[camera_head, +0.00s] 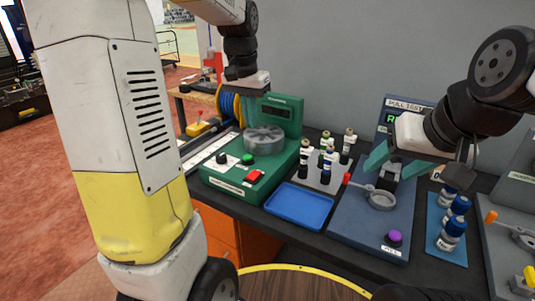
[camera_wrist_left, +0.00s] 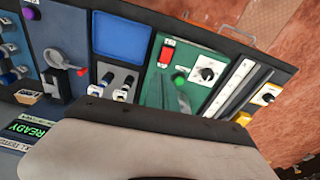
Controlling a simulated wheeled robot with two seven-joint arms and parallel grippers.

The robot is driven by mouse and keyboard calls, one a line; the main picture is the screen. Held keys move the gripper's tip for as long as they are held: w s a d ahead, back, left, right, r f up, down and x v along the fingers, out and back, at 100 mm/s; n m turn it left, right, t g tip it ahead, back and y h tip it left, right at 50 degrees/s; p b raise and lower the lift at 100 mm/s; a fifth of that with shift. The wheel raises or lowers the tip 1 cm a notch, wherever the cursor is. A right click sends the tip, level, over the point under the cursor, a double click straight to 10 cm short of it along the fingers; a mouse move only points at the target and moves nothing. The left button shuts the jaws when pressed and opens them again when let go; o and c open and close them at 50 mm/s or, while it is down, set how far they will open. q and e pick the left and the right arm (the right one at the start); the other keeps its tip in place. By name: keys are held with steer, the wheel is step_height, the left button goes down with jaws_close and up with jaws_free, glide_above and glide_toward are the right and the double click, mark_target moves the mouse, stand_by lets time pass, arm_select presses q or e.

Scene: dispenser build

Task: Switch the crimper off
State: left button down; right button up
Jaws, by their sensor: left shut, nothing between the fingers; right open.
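A green bench machine (camera_head: 226,177) stands at the centre of the head view. It has a display, a round grey part on top (camera_head: 264,139), a red rocker switch (camera_head: 255,177), a green button (camera_head: 248,160) and a black knob (camera_head: 221,158). Its label is too small to read, so I cannot confirm it is the crimper. The left wrist view shows the red switch (camera_wrist_left: 167,52), green button (camera_wrist_left: 179,79) and knob (camera_wrist_left: 207,73). My left gripper (camera_head: 248,116) is shut and empty above the machine's back part, apart from the switch. My right gripper (camera_head: 394,172) is open above the blue-grey pull-test station (camera_head: 345,228).
A blue tray (camera_head: 300,206) lies in front of a plate with several small bottles (camera_head: 326,163). Several blue-capped bottles stand on a blue mat (camera_head: 449,250) at the right. A wire spool (camera_head: 229,105) stands behind the green machine. Another grey station (camera_head: 502,265) is at the right edge.

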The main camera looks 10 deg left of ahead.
arm_select(q)
steer(key=g, duration=0.1)
glide_above(257, 172)
steer(key=w, duration=0.1)
step_height(257, 172, down, 4)
steer(key=shift+a+f+m+y, duration=0.2)
steer(key=shift+m+y, duration=0.1)
steer(key=shift+m, duration=0.1)
step_height(257, 172, down, 14)
stand_by(0.4)
steer(key=shift+w+f+g, duration=0.1)
steer(key=shift+f+g, duration=0.1)
steer(key=shift+g, duration=0.3)
steer(key=shift+r, duration=0.15)
